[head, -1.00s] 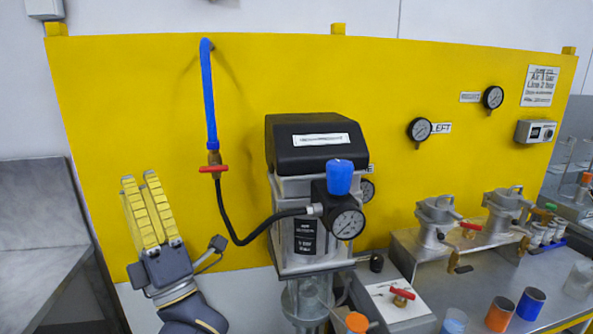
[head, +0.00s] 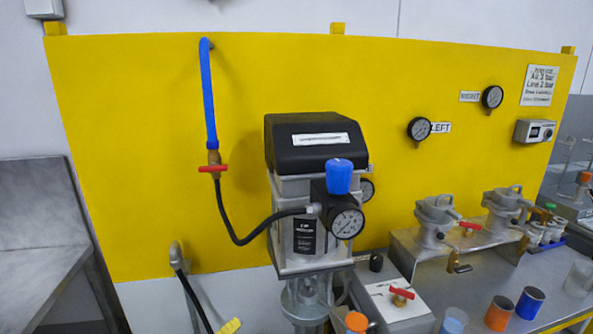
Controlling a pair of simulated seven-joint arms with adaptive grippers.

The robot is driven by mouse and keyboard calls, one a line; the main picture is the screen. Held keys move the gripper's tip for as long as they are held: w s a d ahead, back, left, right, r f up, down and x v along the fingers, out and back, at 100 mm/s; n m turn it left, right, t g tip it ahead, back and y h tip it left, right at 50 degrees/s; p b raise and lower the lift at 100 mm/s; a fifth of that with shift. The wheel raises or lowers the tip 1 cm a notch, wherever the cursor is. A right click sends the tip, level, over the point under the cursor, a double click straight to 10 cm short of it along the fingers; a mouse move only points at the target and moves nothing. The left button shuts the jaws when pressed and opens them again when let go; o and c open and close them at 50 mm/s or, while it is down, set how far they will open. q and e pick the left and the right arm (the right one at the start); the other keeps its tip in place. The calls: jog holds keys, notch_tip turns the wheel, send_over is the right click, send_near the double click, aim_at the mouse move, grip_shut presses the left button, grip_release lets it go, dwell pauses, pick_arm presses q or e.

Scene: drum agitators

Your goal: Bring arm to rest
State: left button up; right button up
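Of my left gripper, only a small yellow piece that looks like a fingertip (head: 230,326) shows at the bottom edge of the head view, left of the agitator drive. The rest of it is below the picture, so its opening is hidden. My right gripper is not in view. The agitator drive (head: 305,190) has a black top cover, a pressure gauge (head: 347,222) and a blue knob (head: 339,176). A blue pipe (head: 209,95) with a red-handled valve (head: 213,169) feeds it through a black hose (head: 237,241).
A yellow panel (head: 130,150) stands behind. A metal fitting with a black hose (head: 176,254) sits at its lower left. A red-handled valve plate (head: 400,304), orange cup (head: 499,314), blue cup (head: 530,303) and two metal pots (head: 436,219) (head: 503,211) stand right. A grey bench (head: 35,230) is left.

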pick_arm(q)
jog(key=s+a+f+n+g+y, duration=0.1)
jog(key=s+a+f+g+y, duration=0.3)
jog(key=f, duration=0.5)
jog(key=s+a+f+n+g+y, duration=0.1)
jog(key=s+a+f+y, duration=0.1)
jog(key=a+f+y, duration=0.5)
jog(key=s+a+f+n+g+y, duration=0.15)
jog(key=s+a+f+g, duration=0.35)
jog(key=s+a+f, duration=0.5)
jog(key=s+d+f+g+h, duration=0.1)
jog(key=s+d+f, duration=0.1)
jog(key=f, duration=0.8)
jog(key=s+d+f+g+h, duration=0.1)
jog(key=d+f, duration=0.1)
jog(key=f, duration=0.9)
jog(key=s+d+f+g+h, duration=0.1)
jog(key=s+d+f, duration=0.1)
jog(key=f, duration=0.8)
jog(key=s+f+n+g+h, duration=0.1)
jog(key=s+f+n+g, duration=0.1)
jog(key=s+f, duration=1.7)
jog(key=shift+s+a+n+g, duration=0.2)
jog(key=shift+s+n+g, duration=0.25)
jog(key=shift+n, duration=0.1)
